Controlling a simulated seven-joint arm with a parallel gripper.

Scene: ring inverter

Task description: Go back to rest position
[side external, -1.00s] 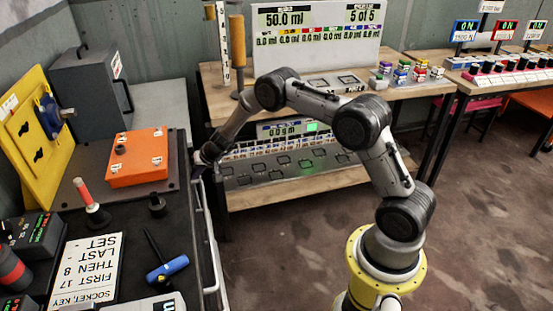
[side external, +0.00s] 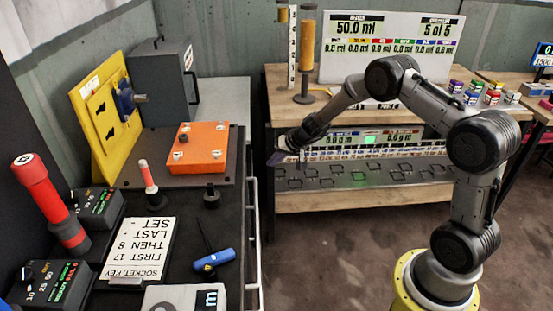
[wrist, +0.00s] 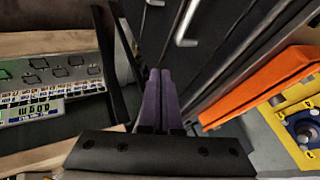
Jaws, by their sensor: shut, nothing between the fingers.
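My gripper (side external: 277,158) is at the end of my raised arm in the side external view. It hangs in the gap between the black workbench on the left and the wooden shelf bench behind. In the wrist view its two purple fingers (wrist: 160,88) are together with nothing between them. The fingers point down past the front of the bench's dark drawers (wrist: 205,35). No object is touching the fingers as far as I can see.
The black bench holds an orange box (side external: 198,150), a yellow panel (side external: 105,115), a blue-handled tool (side external: 213,260), a printed card (side external: 140,248) and a red cylinder (side external: 45,195). A metal rail (side external: 252,230) runs along its edge. The wooden bench (side external: 300,200) carries a display. Floor right of the rail is clear.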

